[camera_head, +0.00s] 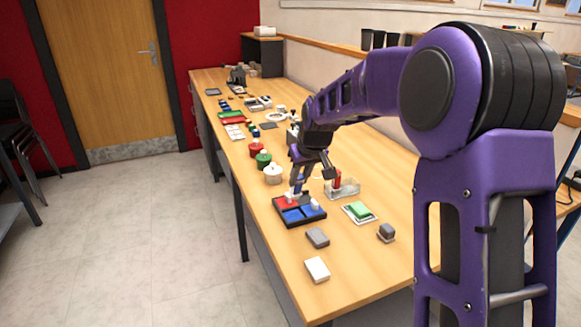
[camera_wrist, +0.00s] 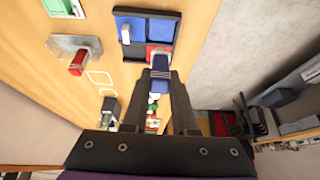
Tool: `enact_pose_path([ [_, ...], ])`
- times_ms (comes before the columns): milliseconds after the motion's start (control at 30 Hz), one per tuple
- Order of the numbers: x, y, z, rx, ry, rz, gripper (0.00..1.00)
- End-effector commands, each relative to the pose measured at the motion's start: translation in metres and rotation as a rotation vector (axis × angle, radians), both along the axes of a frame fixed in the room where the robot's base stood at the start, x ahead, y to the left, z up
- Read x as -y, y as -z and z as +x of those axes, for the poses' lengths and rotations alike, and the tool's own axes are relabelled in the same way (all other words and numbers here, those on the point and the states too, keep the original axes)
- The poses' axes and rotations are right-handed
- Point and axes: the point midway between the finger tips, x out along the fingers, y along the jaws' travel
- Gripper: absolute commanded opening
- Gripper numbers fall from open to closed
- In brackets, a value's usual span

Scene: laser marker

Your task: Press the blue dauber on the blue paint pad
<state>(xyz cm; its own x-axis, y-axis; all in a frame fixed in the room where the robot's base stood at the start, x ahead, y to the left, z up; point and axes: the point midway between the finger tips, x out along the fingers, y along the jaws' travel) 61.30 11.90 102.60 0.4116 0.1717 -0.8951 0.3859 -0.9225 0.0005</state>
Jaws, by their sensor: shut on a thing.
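My gripper (camera_wrist: 165,85) is shut on the blue dauber (camera_wrist: 160,68), held between its two fingertips. In the head view the blue dauber (camera_head: 298,184) hangs below my gripper (camera_head: 302,172), at the rear part of a black paint tray (camera_head: 290,226). The tray has blue paint pads (camera_head: 293,215) toward the front and a red pad (camera_head: 283,203) at the back left. In the wrist view the blue pads (camera_wrist: 160,29) lie beyond the dauber, with red close to it. I cannot tell whether the dauber touches the tray. A white dauber (camera_head: 315,204) stands on the tray's right.
A clear holder with a red piece (camera_head: 338,180) stands behind right of the tray. A green pad (camera_head: 360,211), a dark stamp (camera_head: 386,232), a grey block (camera_head: 317,237) and a white block (camera_head: 317,269) lie nearby. Colored jars (camera_head: 263,159) stand behind.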

Motion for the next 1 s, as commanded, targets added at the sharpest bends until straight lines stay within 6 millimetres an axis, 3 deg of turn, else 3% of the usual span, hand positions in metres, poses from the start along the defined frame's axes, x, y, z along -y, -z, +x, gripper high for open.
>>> enact_pose_path([
  [367,0.000,0.008,0.000,0.007,0.001,0.003,0.00],
  [800,0.000,0.051,0.000,0.007,0.001,0.003,0.00],
  [1000,0.000,0.060,0.000,0.007,0.001,0.003,0.00],
])
